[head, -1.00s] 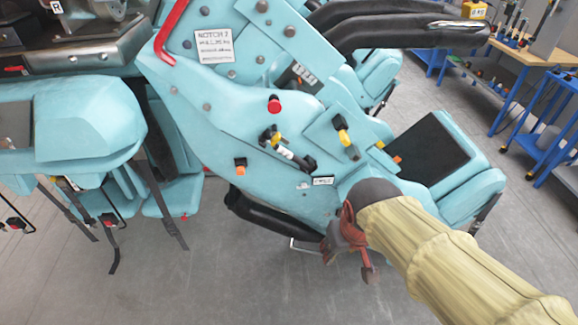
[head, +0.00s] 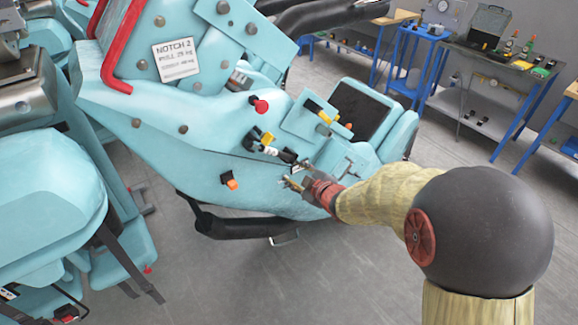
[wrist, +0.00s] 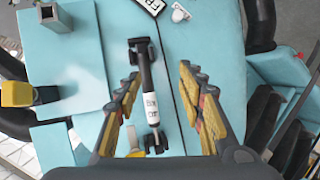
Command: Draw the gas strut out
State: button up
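The gas strut is a small cylinder with a white label, dark body and black end fittings. In the head view the gas strut (head: 274,151) lies on the side of the light-blue coaster car (head: 215,145), next to a yellow piece. In the wrist view the gas strut (wrist: 151,93) stands lengthwise between my fingers, with its lower fitting close to the palm side. My gripper (head: 300,177) is at the car's side, just below and right of the strut. In the wrist view my gripper (wrist: 159,88) is open, with a gap on each side of the strut. Contact with the panel is unclear.
A red knob (head: 260,105), an orange knob (head: 230,182) and a yellow-tipped part (head: 318,110) stick out around the strut. In the wrist view a yellow block (wrist: 17,93) sits left. Blue workbenches (head: 500,75) stand behind, with clear floor between.

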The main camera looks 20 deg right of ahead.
jog(key=n+t+y, duration=0.2)
send_near(275, 154)
jog(key=w, duration=0.2)
jog(key=shift+a+b+x, duration=0.2)
jog(key=shift+b+x, duration=0.4)
jog(key=shift+x, duration=3.2)
jog(key=shift+f, duration=0.15)
jog(key=shift+c, duration=0.9)
jog(key=c, duration=0.8)
grip_shut()
jog(key=shift+s, duration=0.1)
